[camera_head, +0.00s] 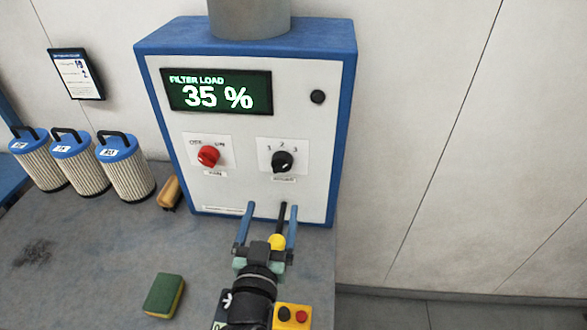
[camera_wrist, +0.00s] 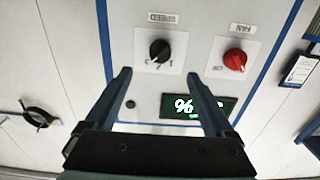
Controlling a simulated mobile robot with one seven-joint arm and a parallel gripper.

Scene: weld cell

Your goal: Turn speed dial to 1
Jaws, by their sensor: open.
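The speed dial (camera_head: 283,161) is a black knob on a white plate marked 1, 2 and 3, on the front of the blue and white filter cabinet (camera_head: 245,185). Its pale pointer mark is too small to read surely. My gripper (camera_head: 269,208) is open and empty, with its two blue fingers pointing at the cabinet below the dial. In the wrist view, which is upside down, the speed dial (camera_wrist: 159,51) shows between and beyond the fingertips of my gripper (camera_wrist: 158,75). The fingers are apart from the knob.
A red fan knob (camera_head: 208,156) sits left of the dial. The display (camera_head: 217,93) reads filter load 35 %. Several filters (camera_head: 126,167) and a sponge (camera_head: 164,296) stand on the bench (camera_head: 95,265). A yellow button box (camera_head: 293,316) is beside my arm.

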